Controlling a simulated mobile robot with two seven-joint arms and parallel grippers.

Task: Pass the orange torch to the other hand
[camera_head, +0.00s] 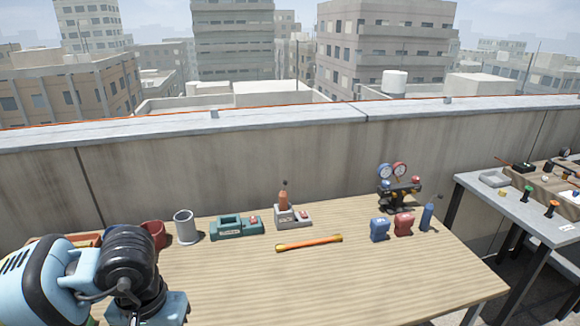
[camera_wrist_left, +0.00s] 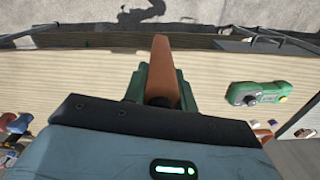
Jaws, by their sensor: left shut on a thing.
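My left gripper (camera_wrist_left: 161,88) is shut on a tapered orange thing, which looks like the orange torch (camera_wrist_left: 163,65). It sticks out between the two dark green fingers in the left wrist view, above the wooden table. Its lower end is hidden by the gripper body. In the head view my left arm covers the lower left corner, and neither its fingers nor the torch can be made out there. My right gripper is in neither view.
On the table (camera_head: 330,285) stand a grey cup (camera_head: 186,227), a teal charger (camera_head: 236,227), a grey dock (camera_head: 293,216) holding an orange-handled device, an orange rod (camera_head: 310,243) and a gauge set (camera_head: 398,187). The table's front middle is clear. A green device (camera_wrist_left: 256,94) lies nearby.

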